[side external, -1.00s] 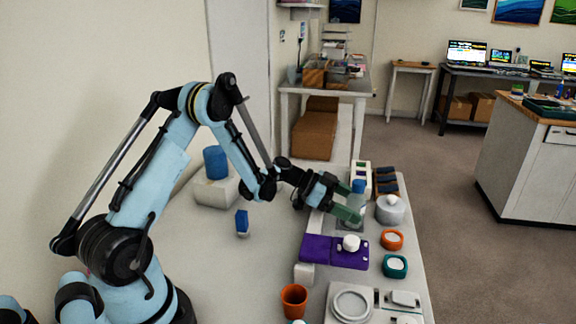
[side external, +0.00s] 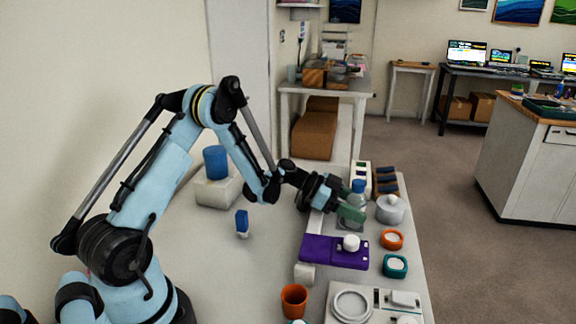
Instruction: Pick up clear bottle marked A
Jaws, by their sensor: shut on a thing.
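A clear bottle (side external: 359,200) with a blue cap (side external: 358,186) stands upright near the far right part of the white table. My gripper (side external: 352,212) reaches it from the left, with its green fingers at the bottle's body, shut on it. The fingers hide part of the bottle, and no letter A can be read at this size. I cannot tell whether the bottle's base touches the table.
A lidded grey pot (side external: 390,211) stands close right of the bottle. Dark blue blocks in a rack (side external: 386,183) sit behind.

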